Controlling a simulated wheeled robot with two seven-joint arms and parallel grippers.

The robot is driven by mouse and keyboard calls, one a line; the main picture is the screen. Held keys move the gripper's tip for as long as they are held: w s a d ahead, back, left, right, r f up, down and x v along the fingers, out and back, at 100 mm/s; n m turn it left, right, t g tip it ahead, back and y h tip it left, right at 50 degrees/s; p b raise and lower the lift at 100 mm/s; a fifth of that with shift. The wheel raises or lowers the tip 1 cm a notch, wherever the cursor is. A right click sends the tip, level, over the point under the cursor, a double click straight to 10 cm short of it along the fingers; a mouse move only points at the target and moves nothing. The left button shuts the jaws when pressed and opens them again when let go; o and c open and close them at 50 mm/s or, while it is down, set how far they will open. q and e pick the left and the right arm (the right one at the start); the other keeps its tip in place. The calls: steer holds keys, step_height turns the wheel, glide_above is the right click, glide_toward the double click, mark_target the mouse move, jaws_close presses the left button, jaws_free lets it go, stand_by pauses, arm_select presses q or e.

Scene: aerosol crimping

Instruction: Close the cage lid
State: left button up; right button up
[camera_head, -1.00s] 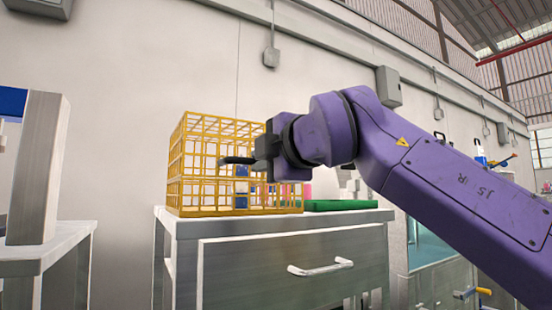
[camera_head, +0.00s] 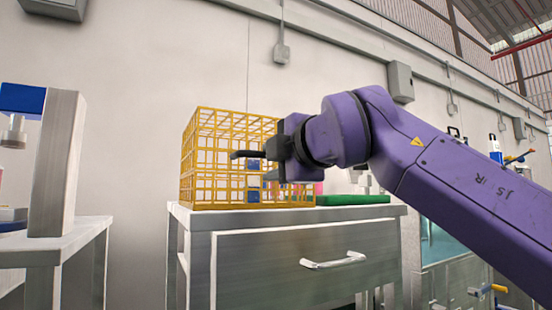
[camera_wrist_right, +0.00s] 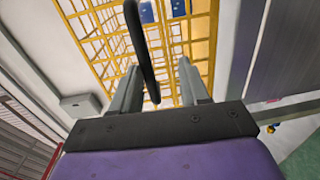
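The yellow wire cage (camera_head: 216,160) stands on a steel cabinet in the head view. Its bars also fill the top of the right wrist view (camera_wrist_right: 205,40). I cannot make out the lid apart from the other panels. My right gripper (camera_wrist_right: 160,85) is at the cage's right part, in front of its bars. Its two grey fingers are apart. A black curved bar (camera_wrist_right: 140,45) runs past the left finger; it also sticks out leftward in the head view (camera_head: 247,154). Whether the fingers touch it I cannot tell. My left gripper is not in view.
The steel cabinet (camera_head: 285,255) has a drawer handle (camera_head: 333,260). A green flat item (camera_head: 353,199) lies right of the cage. Blue items (camera_head: 253,195) show through the bars. A grey machine column (camera_head: 58,165) stands on another table at left, across a gap.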

stand_by(0.3)
arm_select(q)
steer(key=shift+w+a+f, duration=0.1)
steer(key=shift+w+a, duration=0.05)
arm_select(e)
steer(key=v, duration=1)
steer(key=shift+s, duration=0.25)
steer(key=shift+d+r, duration=0.1)
